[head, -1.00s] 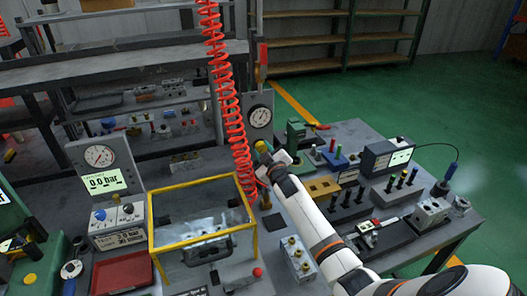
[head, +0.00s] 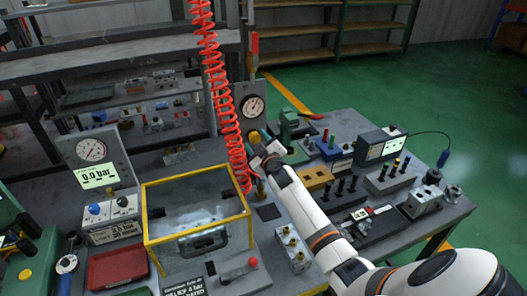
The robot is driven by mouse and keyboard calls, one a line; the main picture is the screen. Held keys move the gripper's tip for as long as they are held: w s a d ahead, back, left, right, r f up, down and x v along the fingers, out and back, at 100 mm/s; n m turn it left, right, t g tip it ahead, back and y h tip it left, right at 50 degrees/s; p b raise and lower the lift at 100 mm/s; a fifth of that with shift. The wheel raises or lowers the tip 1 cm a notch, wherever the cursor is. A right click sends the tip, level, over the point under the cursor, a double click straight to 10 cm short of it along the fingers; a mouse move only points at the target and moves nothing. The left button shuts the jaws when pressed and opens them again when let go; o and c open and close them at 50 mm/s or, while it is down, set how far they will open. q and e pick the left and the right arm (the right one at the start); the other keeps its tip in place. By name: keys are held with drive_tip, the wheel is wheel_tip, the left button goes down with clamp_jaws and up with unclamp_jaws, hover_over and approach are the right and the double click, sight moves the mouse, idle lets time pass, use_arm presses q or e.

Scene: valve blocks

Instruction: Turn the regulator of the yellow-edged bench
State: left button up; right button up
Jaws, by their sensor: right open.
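A yellow knob (head: 254,137) sits below a round dial gauge (head: 252,105) on a grey upright panel at the back of the bench. My right gripper (head: 262,150) is open right by this knob; its fingers are small and partly hidden by my wrist, so I cannot tell whether they touch it. A yellow-edged clear box (head: 197,220) stands on the bench front. Left of it is a control box with a blue knob (head: 94,210), under a gauge panel (head: 95,160) whose display reads 0.0 bar. My left gripper is out of view.
A red coiled hose (head: 222,90) hangs just left of my right gripper. A green device (head: 290,125), valve blocks (head: 390,180) and a screen box (head: 382,148) crowd the bench right of it. A red-knobbed lever (head: 252,263) and red tray (head: 118,264) are in front.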

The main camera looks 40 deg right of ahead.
drive_tip(key=b+v, duration=0.2)
drive_tip(key=v, duration=0.9)
drive_tip(key=shift+s, duration=0.25)
